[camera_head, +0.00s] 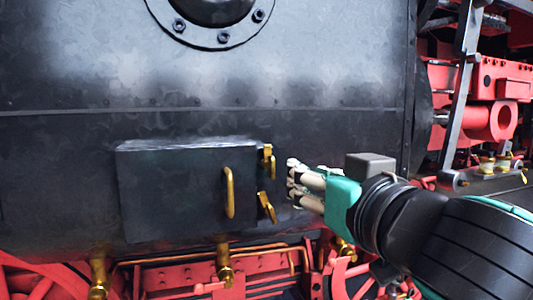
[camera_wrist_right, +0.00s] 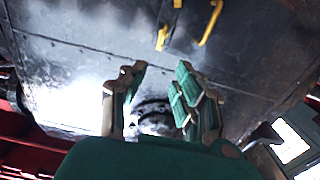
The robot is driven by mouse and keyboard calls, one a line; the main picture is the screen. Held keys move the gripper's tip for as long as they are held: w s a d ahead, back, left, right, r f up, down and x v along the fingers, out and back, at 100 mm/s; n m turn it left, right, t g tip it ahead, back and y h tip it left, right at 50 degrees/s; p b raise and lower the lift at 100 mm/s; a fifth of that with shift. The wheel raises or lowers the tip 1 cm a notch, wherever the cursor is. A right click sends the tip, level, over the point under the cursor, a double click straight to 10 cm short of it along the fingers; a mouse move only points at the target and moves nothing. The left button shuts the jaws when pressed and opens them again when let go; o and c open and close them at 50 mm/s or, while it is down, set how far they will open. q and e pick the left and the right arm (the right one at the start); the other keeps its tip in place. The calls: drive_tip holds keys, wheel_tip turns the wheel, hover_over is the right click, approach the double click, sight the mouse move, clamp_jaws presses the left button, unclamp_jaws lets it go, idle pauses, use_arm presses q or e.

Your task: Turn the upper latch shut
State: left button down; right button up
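The upper latch (camera_head: 268,155) is a small brass piece at the upper right edge of a dark hatch door (camera_head: 172,195). It stands nearly upright. The lower latch (camera_head: 267,207) is also brass and sits tilted below it. My right gripper (camera_head: 294,182) is to the right of both latches, at a height between them, and appears apart from them. In the right wrist view its green fingers (camera_wrist_right: 157,88) are spread with nothing between them. A brass latch (camera_wrist_right: 162,37) shows beyond the fingertips there; I cannot tell which one. My left gripper is not in view.
A brass handle (camera_head: 229,193) stands out from the door, left of the latches. A round bolted flange (camera_head: 222,37) is above. Brass fittings (camera_head: 224,262) and red frame parts lie below. Red machinery (camera_head: 490,120) is at the right. The dark wall above the door is clear.

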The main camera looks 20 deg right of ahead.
drive_tip(key=p, duration=0.6)
approach(273, 158)
drive_tip(key=w+p, duration=0.3)
drive_tip(key=w, duration=0.6)
drive_tip(key=shift+w+a+r, duration=0.1)
drive_tip(key=shift+w+a, duration=0.05)
drive_tip(key=shift+w, duration=0.75)
drive_tip(key=shift+c, duration=0.2)
clamp_jaws()
